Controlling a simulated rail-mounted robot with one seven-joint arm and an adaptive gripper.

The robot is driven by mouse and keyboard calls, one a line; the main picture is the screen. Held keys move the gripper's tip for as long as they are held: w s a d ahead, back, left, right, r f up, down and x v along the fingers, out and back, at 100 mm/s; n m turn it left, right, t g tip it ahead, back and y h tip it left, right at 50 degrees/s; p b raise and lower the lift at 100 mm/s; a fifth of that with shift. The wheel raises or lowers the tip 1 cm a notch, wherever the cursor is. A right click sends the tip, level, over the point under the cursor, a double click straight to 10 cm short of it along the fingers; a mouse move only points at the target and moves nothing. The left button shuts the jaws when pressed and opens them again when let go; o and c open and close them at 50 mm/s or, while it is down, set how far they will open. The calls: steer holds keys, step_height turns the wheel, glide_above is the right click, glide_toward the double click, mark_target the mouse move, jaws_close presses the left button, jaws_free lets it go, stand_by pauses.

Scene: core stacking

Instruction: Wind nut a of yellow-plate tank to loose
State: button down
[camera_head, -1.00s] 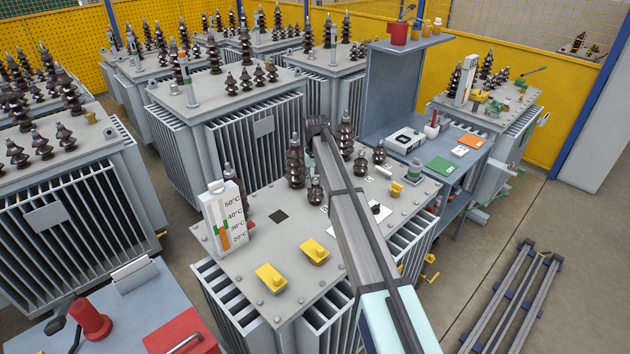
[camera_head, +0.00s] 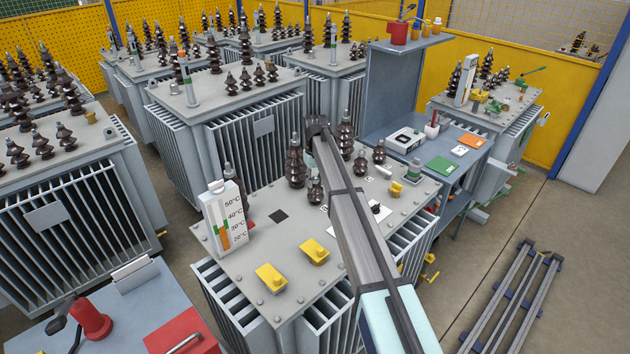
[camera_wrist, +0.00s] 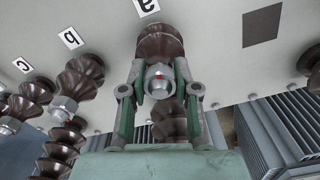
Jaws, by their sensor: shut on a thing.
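The nearest grey tank (camera_head: 330,280) carries tall and short brown bushings on its lid. In the wrist view a short bushing (camera_wrist: 160,42) stands by the label "a" (camera_wrist: 147,5), with a metal nut (camera_wrist: 157,72) and stud at its tip. My gripper (camera_wrist: 162,84) has its two green fingers on either side of this nut, shut on it. In the head view my arm hides most of my gripper; this bushing shows just below it (camera_head: 315,190). No yellow plate shows clearly on this tank's side.
Bushings b (camera_wrist: 80,82) and c (camera_wrist: 22,108) stand close on the left in the wrist view. Tall bushings (camera_head: 296,165) stand beside my arm.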

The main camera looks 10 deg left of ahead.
steer(key=shift+s, duration=0.1)
steer(key=shift+n, duration=1.4)
steer(key=c, duration=0.8)
jaws_free()
steer(key=shift+o, duration=0.2)
